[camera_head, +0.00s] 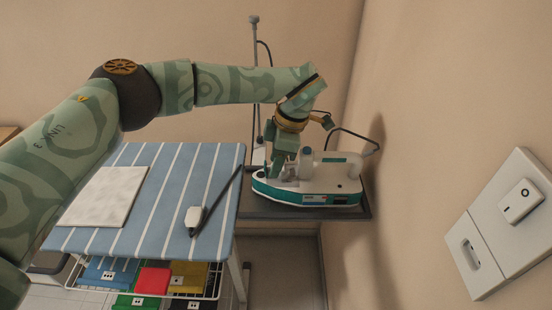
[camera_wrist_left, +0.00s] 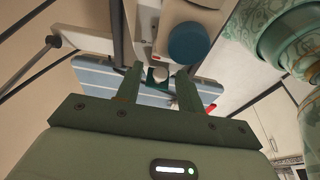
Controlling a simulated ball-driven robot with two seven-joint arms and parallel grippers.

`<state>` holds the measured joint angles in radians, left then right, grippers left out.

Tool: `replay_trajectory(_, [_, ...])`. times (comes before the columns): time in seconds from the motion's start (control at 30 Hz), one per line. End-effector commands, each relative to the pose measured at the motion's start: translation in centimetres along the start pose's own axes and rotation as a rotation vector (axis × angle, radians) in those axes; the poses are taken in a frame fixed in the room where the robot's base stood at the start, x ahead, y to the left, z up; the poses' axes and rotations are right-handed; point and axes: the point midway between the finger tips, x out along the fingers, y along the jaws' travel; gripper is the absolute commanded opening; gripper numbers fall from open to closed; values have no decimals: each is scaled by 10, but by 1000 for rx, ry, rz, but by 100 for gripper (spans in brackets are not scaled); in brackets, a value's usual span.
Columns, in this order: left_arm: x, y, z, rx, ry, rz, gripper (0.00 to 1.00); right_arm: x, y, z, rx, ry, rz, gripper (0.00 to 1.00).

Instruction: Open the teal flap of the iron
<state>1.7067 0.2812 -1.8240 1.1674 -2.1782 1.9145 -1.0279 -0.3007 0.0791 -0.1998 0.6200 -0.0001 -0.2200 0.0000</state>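The iron (camera_head: 315,185) is white with a teal band around its base and stands on a dark tray (camera_head: 300,212) right of the ironing board. My left gripper (camera_head: 281,174) points down over the iron's left end, very close to it. In the left wrist view its two fingers (camera_wrist_left: 158,80) are apart. A small white and dark-green part shows beyond the gap between them; I cannot tell whether they touch it. A blue round cap (camera_wrist_left: 188,43) on the iron lies beside them. I cannot clearly make out the teal flap, which the fingers may hide. My right gripper is out of view.
The blue striped ironing board (camera_head: 165,225) holds a white pad (camera_head: 103,196) and a small white device (camera_head: 194,217) by a dark rod. Folded cloths (camera_head: 152,281) lie in a rack below. A wall with a switch panel (camera_head: 508,225) stands close on the right.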

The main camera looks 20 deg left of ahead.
Motion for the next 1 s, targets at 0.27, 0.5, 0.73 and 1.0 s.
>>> replay_trajectory(0.27, [-2, 0, 0, 0, 0, 0, 38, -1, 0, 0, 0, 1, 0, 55])
replay_trajectory(0.5, [-45, 1, -1, -2, -1, 6, 38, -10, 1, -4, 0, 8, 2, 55])
replay_trajectory(0.73, [-109, 0, 0, -1, -1, 6, 38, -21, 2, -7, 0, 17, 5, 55])
replay_trajectory(1.0, [-156, 0, 0, -1, 1, 2, 38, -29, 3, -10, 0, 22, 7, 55])
